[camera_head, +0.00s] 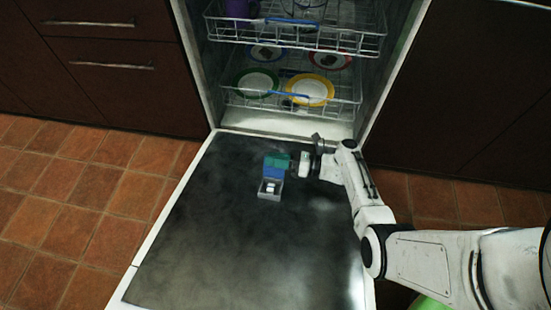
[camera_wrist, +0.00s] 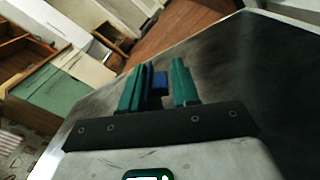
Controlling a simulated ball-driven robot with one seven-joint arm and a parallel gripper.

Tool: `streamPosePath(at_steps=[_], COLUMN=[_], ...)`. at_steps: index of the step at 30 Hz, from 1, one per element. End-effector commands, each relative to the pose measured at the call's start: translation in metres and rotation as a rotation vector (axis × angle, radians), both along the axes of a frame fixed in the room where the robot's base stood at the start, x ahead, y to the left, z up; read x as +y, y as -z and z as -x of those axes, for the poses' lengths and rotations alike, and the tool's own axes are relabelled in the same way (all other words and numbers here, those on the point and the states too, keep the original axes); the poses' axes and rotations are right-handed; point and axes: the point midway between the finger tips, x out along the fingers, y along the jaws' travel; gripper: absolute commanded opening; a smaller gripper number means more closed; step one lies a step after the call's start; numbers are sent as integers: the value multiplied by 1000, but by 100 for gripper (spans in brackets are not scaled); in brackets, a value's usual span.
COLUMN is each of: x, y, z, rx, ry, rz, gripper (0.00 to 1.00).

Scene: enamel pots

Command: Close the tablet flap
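The tablet compartment (camera_head: 267,193) is a small grey box on the dishwasher's lowered door, with a white tablet (camera_head: 270,187) in it. Its blue flap (camera_head: 273,174) stands raised at the box's far side, so the compartment is open. My gripper (camera_head: 277,160) is just behind and above the flap in the head view, its green fingers partly overlapping it. In the wrist view my gripper's fingers (camera_wrist: 159,75) are apart. The blue flap (camera_wrist: 160,83) shows between or just beyond them, nearer the left finger, with a gap to the right finger. Contact cannot be told.
The dark lowered dishwasher door (camera_head: 230,250) is clear around the box. Behind it, the lower rack (camera_head: 340,100) holds several plates and the upper rack (camera_head: 225,28) is above. Dark cabinets (camera_head: 120,80) flank the opening.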

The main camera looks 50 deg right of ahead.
Motion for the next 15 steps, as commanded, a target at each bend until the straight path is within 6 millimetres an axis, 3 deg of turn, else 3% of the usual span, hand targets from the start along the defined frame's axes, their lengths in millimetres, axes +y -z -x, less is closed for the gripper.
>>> streamPosePath(at_steps=[9,15], x=[-1,-2], y=[1,1], z=[0,0], rx=[1,2], ry=[3,5], rz=[2,4], gripper=[0,0])
